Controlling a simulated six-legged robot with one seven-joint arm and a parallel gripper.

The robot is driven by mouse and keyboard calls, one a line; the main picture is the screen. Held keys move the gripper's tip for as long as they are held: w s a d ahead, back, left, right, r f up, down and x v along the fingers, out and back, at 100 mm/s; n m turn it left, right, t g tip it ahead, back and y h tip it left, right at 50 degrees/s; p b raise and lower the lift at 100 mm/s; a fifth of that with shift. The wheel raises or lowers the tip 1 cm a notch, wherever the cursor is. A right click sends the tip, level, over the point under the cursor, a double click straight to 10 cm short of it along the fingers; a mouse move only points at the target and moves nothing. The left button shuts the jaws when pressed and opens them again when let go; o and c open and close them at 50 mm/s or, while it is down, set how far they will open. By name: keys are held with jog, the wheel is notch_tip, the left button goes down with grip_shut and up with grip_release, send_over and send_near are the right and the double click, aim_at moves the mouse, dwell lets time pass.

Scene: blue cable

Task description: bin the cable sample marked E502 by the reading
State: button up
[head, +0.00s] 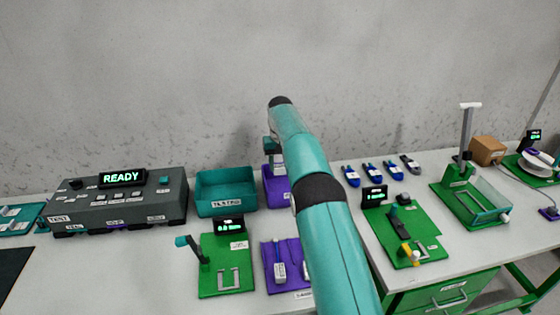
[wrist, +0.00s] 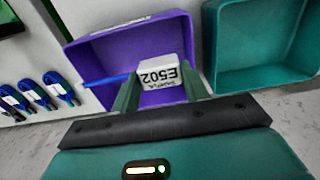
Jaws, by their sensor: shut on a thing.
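The cable sample marked E502 (wrist: 160,76) is a white block with a blue cable (wrist: 106,81) leaving its left side in the wrist view. My gripper (wrist: 163,92) is shut on the white block. The sample is over the purple bin (wrist: 85,50), seen against its inside; its exact height above the floor of the bin is unclear.
A grey tester (head: 118,203) reading READY stands left. Green fixtures (head: 226,280) (head: 412,235) and a purple holder (head: 287,262) stand in front. Several blue cables (head: 372,172) lie at the back right. A concrete wall (head: 150,80) is close behind the bins.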

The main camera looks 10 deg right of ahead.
aim_at(281, 174)
jog(key=shift+f, duration=0.5)
jog(key=shift+s+f, duration=0.15)
jog(key=shift+s, duration=0.1)
notch_tip(281, 174, down, 2)
jog(key=shift+w+f, duration=0.1)
jog(key=shift+w, duration=0.05)
jog(key=shift+f, duration=2.85)
jog(key=shift+f, duration=1.5)
